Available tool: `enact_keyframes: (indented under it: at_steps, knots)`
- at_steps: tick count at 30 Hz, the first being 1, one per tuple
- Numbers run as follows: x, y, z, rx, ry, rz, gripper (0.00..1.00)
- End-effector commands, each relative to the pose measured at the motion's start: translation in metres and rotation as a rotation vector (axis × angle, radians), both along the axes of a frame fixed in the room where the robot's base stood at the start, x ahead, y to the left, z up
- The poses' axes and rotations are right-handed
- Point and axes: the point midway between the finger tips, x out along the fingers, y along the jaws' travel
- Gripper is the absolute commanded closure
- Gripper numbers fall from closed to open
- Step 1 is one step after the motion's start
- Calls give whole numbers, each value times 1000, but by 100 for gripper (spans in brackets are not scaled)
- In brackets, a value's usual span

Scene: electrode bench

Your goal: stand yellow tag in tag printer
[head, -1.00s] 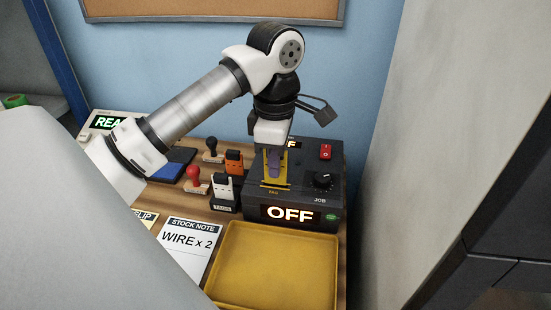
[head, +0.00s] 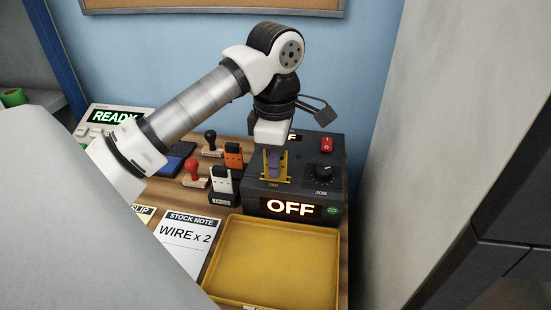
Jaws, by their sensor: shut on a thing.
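The tag printer is a dark box (head: 335,175) at the right of the bench, with a lit OFF display, a red switch and a JOB knob. My gripper (head: 276,168) points down over the yellow-marked slot area on its top. The tag looks upright. Its lower end is at or very near the slot; I cannot tell how deep it sits.
An empty yellow tray (head: 275,262) lies in front of the printer. A white-topped TAGS holder (head: 222,182), an orange tag piece (head: 233,155), a red stamp (head: 193,170) and a black stamp (head: 211,142) stand left of it. A READY panel (head: 113,116) stands farther left. A wall is close on the right.

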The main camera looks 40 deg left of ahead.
Motion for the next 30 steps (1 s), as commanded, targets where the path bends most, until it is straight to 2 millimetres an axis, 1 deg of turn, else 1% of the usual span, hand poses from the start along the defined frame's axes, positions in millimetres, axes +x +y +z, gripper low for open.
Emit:
enact_keyframes:
  at_steps: [16,26,27,30]
  knots:
    - [0,0,-12,0,0,0,100]
    - [0,0,-13,0,0,0,100]
    - [0,0,-13,0,0,0,85]
    - [0,0,-13,0,0,0,72]
